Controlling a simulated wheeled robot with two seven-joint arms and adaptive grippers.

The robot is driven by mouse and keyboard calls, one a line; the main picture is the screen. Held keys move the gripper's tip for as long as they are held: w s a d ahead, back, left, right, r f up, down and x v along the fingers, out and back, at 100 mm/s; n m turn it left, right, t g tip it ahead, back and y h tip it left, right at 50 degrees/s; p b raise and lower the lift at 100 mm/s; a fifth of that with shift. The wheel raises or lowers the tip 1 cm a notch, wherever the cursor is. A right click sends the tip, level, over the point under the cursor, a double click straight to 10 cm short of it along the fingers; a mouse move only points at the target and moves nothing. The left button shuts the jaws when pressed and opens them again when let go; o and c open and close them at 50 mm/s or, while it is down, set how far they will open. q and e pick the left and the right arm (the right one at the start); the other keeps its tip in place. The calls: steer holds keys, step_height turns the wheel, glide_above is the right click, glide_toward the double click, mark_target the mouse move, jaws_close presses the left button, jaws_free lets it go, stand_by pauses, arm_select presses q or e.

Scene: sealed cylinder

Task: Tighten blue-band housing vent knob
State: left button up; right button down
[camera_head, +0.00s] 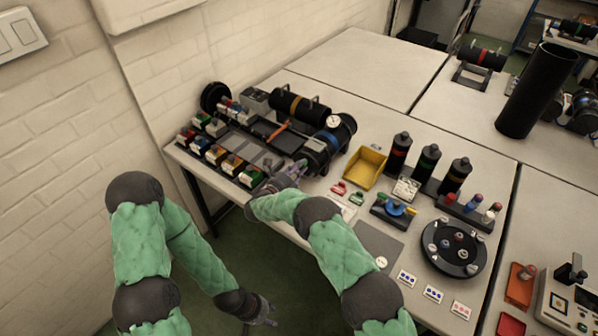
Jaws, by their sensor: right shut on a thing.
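The blue-band housing (340,128) is a black cylinder with a blue band and a round white gauge, lying at a slant on the table. My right gripper (297,170) is at its near lower end and shut on a small part there. I take this to be the vent knob, but the fingers hide it. My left gripper (268,311) hangs low over the green floor in front of the table, away from everything. It is too small to tell whether it is open or shut.
A yellow bin (365,167) stands right of the housing. A rack of coloured parts (227,161) is at left. Bottles (429,160), a black round tray (453,262) and small cards fill the right. The back table (365,65) is clear.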

steer(key=shift+f+n+b, duration=0.15)
steer(key=shift+n+b, duration=0.4)
steer(key=shift+n, duration=14.65)
steer(key=c, duration=1)
jaws_free()
steer(key=shift+c, duration=0.2)
steer(key=shift+s+a, duration=0.1)
